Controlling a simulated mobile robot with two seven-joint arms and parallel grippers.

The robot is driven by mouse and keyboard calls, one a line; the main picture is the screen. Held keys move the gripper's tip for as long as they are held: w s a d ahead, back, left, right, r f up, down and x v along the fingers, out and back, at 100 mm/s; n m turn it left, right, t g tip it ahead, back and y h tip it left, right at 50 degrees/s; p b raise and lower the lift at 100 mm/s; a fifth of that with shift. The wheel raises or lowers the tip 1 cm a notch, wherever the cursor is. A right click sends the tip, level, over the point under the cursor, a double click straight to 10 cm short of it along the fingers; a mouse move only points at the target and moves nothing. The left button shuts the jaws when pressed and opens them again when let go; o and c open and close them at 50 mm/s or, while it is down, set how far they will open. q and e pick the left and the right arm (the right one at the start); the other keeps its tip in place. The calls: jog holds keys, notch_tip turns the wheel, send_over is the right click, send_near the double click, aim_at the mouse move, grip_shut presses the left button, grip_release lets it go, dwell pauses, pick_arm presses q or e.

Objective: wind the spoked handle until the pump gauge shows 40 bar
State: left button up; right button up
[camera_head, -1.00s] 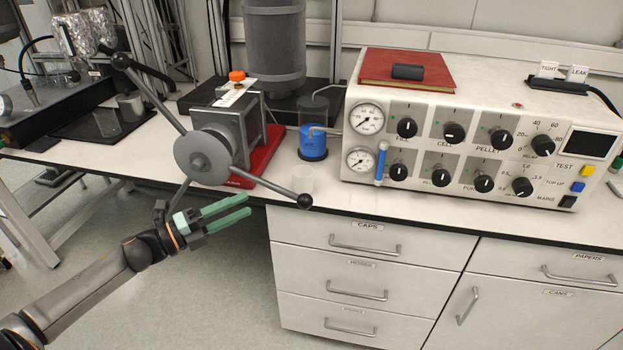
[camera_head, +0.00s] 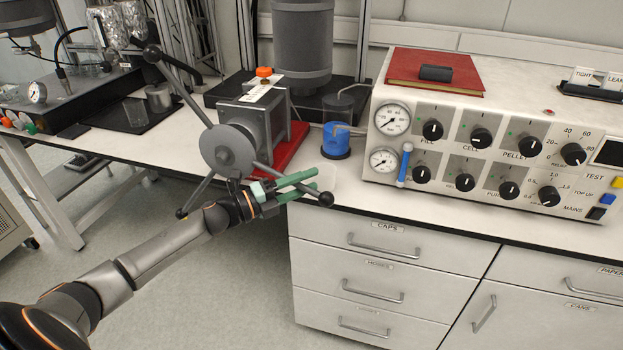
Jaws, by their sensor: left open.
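The spoked handle (camera_head: 228,150) has a grey round hub on the front of a grey pump block (camera_head: 252,116) with a red base.
The white control box (camera_head: 500,150) with knobs stands right of the handle, with a red book (camera_head: 433,70) on top. A blue-based vessel (camera_head: 336,140) stands between. Another small gauge (camera_head: 38,92) is at far left. Drawers (camera_head: 375,240) are below the bench edge.

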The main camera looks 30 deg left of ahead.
pick_arm(q)
jog(key=shift+x, duration=0.75)
grip_shut()
dwell(1.0)
